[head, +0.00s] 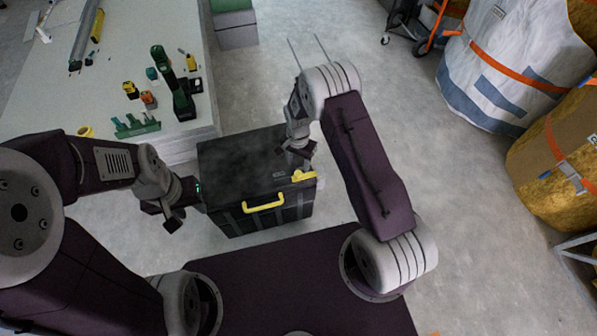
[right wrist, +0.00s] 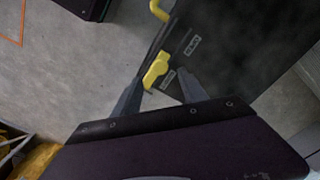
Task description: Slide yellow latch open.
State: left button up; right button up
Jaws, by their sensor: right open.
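A black box (head: 236,160) stands on the floor in the middle of the head view. The yellow latch (head: 304,176) sits at the right end of its top front edge. A yellow handle (head: 263,204) is on the box's front. My right gripper (head: 300,158) is open above the latch. In the right wrist view the latch (right wrist: 156,70) lies just beyond the fingers of my right gripper (right wrist: 155,92), and I cannot tell whether they touch it. My left gripper (head: 172,212) hangs left of the box, apart from it; its jaw opening is unclear.
A white workbench (head: 110,80) with tools and small yellow and green parts stands behind left of the box. A large white sack (head: 515,65) and brown bales (head: 555,150) stand at the right. The floor right of the box is clear.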

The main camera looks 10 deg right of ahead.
aim_at(298, 173)
notch_tip(298, 173, down, 6)
jog(key=shift+f+b, duration=0.15)
jog(key=shift+b, duration=0.6)
grip_shut()
dwell(0.8)
